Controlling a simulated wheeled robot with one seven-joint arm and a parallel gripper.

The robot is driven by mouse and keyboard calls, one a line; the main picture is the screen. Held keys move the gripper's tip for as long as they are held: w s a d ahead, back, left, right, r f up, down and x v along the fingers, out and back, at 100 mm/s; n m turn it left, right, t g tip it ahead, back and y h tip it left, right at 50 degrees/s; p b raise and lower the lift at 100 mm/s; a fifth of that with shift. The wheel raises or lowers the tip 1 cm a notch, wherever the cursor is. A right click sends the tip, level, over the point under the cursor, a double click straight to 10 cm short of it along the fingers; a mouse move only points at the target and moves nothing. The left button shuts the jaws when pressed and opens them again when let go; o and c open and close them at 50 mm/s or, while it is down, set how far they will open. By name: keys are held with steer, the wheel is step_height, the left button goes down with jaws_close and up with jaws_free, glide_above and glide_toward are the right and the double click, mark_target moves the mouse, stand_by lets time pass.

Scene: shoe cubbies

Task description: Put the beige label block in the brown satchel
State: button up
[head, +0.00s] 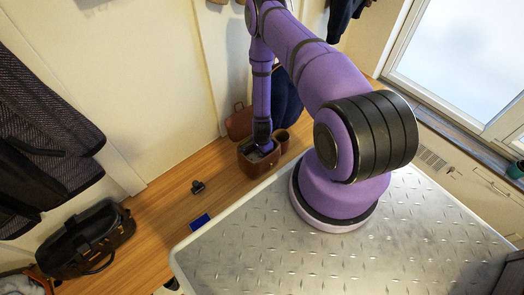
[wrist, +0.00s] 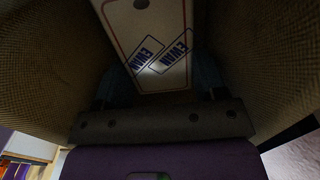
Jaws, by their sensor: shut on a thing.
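The brown satchel (head: 252,169) stands open on the wooden bench, with its flap (head: 238,122) raised behind it. My gripper (head: 265,148) reaches straight down into its opening, so the fingers are mostly hidden in the head view. In the wrist view my gripper (wrist: 162,85) is shut on the beige label block (wrist: 150,30), which has a thin border and blue EWAN lettering. Woven brown-grey satchel walls rise on both sides of the block there. I cannot tell whether the block touches the satchel's floor.
A brown cup-like container (head: 282,137) stands close to the satchel's right. A small black object (head: 198,187) and a blue block (head: 201,222) lie to its left on the bench (head: 165,210). A black bag (head: 88,240) stands farther left. Dark clothes (head: 40,140) hang at the left wall.

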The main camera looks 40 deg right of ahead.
steer(key=shift+f, duration=0.55)
steer(key=o, duration=1)
step_height(320, 180, up, 11)
steer(key=shift+f, duration=0.1)
stand_by(0.4)
